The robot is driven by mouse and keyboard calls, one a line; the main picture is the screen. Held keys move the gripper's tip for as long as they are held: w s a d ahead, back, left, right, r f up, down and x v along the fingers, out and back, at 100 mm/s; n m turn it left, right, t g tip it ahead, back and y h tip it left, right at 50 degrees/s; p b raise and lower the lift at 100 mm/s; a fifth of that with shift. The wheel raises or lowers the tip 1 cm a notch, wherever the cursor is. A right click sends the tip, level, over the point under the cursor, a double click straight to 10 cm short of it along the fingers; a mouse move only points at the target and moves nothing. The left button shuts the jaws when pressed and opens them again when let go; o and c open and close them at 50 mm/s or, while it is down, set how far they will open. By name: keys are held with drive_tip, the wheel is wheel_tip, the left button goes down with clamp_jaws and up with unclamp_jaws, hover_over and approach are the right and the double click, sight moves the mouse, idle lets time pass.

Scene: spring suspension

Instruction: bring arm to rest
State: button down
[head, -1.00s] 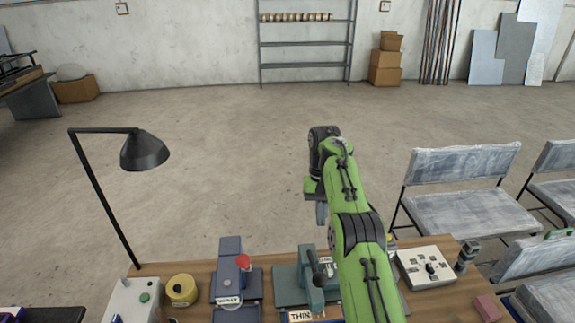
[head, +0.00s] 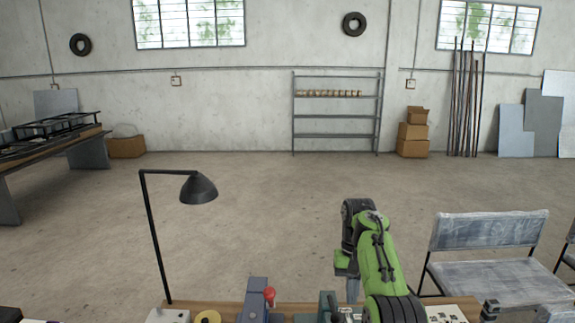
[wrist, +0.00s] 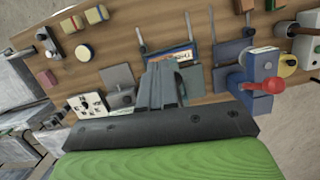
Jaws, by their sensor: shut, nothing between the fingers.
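My green arm reaches up over the workbench (head: 210,306) in the head view, with my gripper (head: 353,290) hanging down at its end. In the wrist view my gripper (wrist: 163,82) has its fingers together, with nothing held. It is above the bench top and apart from the things on it. Part of the bench behind the arm is hidden in the head view.
A blue-grey fixture with a red knob (wrist: 284,87) stands on the bench, and a white panel (wrist: 88,104) lies on it. A black desk lamp (head: 198,190) rises at the left. A chair (head: 490,258) stands at the right.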

drive_tip(key=s+a+r+t+b, duration=0.2)
drive_tip(key=s+r+t+b, duration=0.25)
drive_tip(key=s+r, duration=0.7)
drive_tip(key=s+f+t+b, duration=0.1)
drive_tip(key=s+f, duration=0.2)
drive_tip(key=s, duration=0.4)
drive_tip(key=s+d+f+t+b, duration=0.1)
drive_tip(key=s+f, duration=0.3)
drive_tip(key=s, duration=0.3)
drive_tip(key=s+f+n+t+b, duration=0.1)
drive_tip(key=s+f, duration=0.3)
drive_tip(key=s, duration=0.4)
drive_tip(key=shift+d+f+b, duration=0.25)
drive_tip(key=shift+b, duration=0.3)
drive_tip(key=shift+w+t, duration=0.1)
drive_tip(key=shift+t, duration=0.15)
drive_tip(key=c, duration=1.8)
unclamp_jaws()
